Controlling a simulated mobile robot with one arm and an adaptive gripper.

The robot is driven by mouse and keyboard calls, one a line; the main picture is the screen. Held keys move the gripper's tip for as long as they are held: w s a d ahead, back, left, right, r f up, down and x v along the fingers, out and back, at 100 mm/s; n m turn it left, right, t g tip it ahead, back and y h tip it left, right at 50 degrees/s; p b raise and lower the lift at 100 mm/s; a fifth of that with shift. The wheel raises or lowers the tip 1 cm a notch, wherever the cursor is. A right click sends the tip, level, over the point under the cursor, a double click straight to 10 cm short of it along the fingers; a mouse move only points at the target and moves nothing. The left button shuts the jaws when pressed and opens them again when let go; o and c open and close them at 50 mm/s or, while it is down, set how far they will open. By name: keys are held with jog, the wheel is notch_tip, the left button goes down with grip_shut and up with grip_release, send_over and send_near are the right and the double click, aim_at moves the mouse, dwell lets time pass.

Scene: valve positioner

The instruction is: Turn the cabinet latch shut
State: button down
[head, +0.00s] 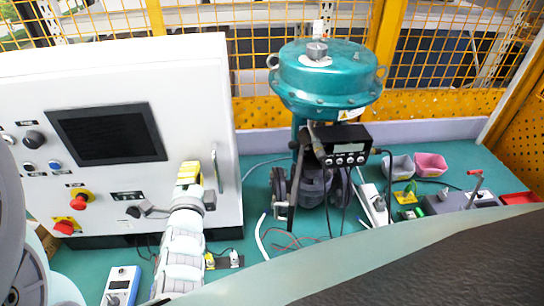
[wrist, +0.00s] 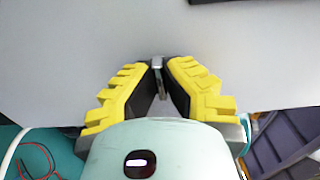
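The white cabinet (head: 190,75) stands at the left, its door facing me. In the wrist view, a small metal latch (wrist: 158,75) with a short lever pointing down sits on the pale cabinet face (wrist: 60,60). My gripper (head: 188,170), with yellow ridged fingers, is up against the lower right part of the cabinet front, left of a vertical bar handle (head: 218,172). In the wrist view my gripper (wrist: 159,66) has its fingertips on either side of the latch, with little gap. Whether they press on it cannot be told. In the head view my gripper hides the latch.
The cabinet front carries a dark screen (head: 107,133) and red knobs (head: 80,200). A teal valve actuator (head: 325,75) with a black positioner (head: 343,147) stands to the right. Bins (head: 430,163) and tools lie on the green table. Loose wires (head: 285,238) lie in front of the valve.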

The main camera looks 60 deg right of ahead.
jog(key=shift+f, duration=0.15)
jog(key=n, duration=0.9)
jog(key=shift+f+n+p, duration=0.1)
jog(key=shift+n+p, duration=0.2)
jog(key=n, duration=0.4)
jog(key=shift+f+b, duration=0.2)
jog(key=shift+b, duration=0.1)
jog(key=shift+n+b, duration=0.75)
jog(key=shift+n, duration=1.45)
jog(key=c, duration=1.1)
grip_release()
jog(key=shift+w+d+r, duration=0.1)
jog(key=shift+r, duration=0.25)
